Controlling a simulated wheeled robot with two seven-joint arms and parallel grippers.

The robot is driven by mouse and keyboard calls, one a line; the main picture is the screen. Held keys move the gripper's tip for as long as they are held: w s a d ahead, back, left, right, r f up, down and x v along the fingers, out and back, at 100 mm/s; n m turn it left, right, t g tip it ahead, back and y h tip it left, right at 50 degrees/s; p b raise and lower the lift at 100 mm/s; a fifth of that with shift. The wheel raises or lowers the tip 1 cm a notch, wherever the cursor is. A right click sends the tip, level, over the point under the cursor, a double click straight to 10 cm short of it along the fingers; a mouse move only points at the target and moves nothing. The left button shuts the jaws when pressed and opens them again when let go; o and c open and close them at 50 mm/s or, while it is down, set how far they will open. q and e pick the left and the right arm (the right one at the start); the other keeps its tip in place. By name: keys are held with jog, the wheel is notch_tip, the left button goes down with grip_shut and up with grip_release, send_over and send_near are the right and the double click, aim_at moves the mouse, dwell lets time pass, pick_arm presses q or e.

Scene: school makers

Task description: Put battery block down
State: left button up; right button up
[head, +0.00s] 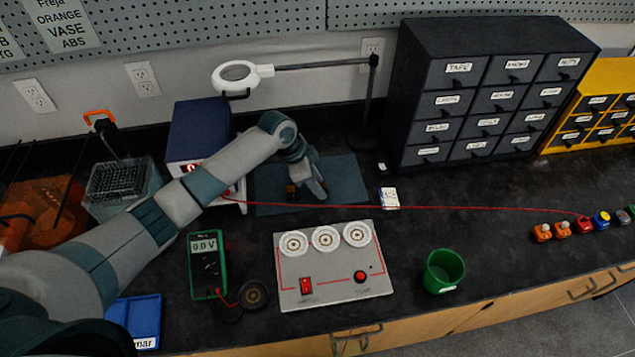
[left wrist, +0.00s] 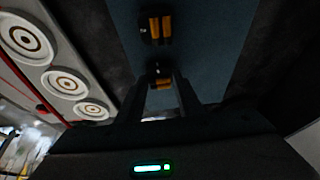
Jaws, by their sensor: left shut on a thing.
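My left gripper (head: 318,190) is over the blue-grey mat (head: 348,180) on the bench. In the left wrist view its fingers (left wrist: 161,88) are shut on a small black and orange battery block (left wrist: 158,74). That block sits between the fingertips, low at the mat; I cannot tell whether it touches the mat. A second black and orange block (left wrist: 155,28) lies on the mat ahead of the fingers. It shows just left of the gripper in the head view (head: 291,190). My right gripper is not in view.
A grey panel with three white dials (head: 336,290) lies in front of the mat. A red wire (head: 450,208) crosses the bench. Nearby are a green multimeter (head: 207,265), a green cup (head: 443,271), a blue power supply (head: 198,130), a lamp stand (head: 370,95) and drawers (head: 480,90).

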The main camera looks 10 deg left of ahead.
pick_arm(q)
jog(key=shift+f, duration=0.15)
jog(key=o, duration=1.2)
jog(key=b+v, duration=0.2)
jog(key=v, duration=1)
jog(key=shift+b, duration=0.3)
